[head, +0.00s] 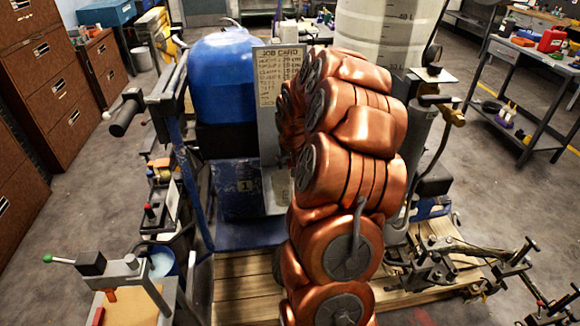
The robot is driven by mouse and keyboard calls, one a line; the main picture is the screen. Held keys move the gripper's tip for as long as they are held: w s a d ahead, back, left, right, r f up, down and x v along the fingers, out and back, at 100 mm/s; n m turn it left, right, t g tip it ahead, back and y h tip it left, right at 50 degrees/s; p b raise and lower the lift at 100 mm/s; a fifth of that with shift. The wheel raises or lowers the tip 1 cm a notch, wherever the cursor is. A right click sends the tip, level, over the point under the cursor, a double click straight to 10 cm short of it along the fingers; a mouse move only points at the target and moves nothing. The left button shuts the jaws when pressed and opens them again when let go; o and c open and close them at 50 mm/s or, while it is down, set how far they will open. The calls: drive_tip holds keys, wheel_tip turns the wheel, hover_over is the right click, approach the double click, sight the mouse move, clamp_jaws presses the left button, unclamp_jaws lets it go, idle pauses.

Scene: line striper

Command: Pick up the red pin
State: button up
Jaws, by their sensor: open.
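No red pin can be made out for certain. Small red parts show at the left: a red knob (150,212) on a dark box on the machine, an orange-red piece (111,295) under the clamp at lower left, and a red strip (98,316) at the edge of the board there. I cannot tell whether any of these is the pin. My copper-coloured arm rises through the middle of the head view and hides much of the machine behind it. My gripper does not show; the arm's far end is hidden behind its own links.
The line striper with a blue tank (222,75) and a job card (280,75) stands on a wooden pallet (240,302). Handlebar grips (125,115) stick out at left. Brown cabinets (50,75) line the left; a workbench (520,90) stands right.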

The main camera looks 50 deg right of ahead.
drive_tip(key=shift+w+d+f, duration=0.1)
drive_tip(key=shift+f, duration=0.25)
drive_tip(key=shift+c, duration=0.2)
clamp_jaws()
